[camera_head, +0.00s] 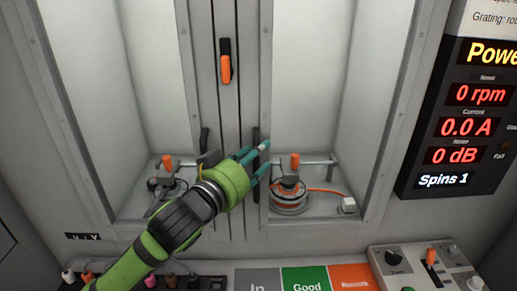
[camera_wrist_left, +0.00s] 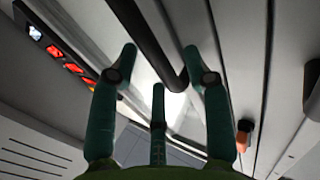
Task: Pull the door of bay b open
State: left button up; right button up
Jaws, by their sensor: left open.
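The cabinet has two bays side by side, and no letter on either is readable. A black bar handle (camera_head: 256,136) stands beside the right bay (camera_head: 308,75); another black handle (camera_head: 204,140) is beside the left bay (camera_head: 112,75). The right bay's door appears shut. My left gripper (camera_head: 264,157) is open, with teal fingers by the lower part of the right handle. In the left wrist view, the black handle (camera_wrist_left: 148,38) runs down between the spread fingers of the gripper (camera_wrist_left: 161,52). Contact cannot be told. My right gripper is not in view.
An orange-and-black switch (camera_head: 226,62) sits on the centre post. A hub motor (camera_head: 290,196) with an orange cable is in the right bay. A readout panel (camera_head: 470,125) is at right. A control box (camera_head: 425,268) and coloured trays (camera_head: 305,280) lie in front.

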pick_arm(q)
jog(key=shift+w+d, duration=0.3)
jog(key=shift+w, duration=0.3)
grip_shut()
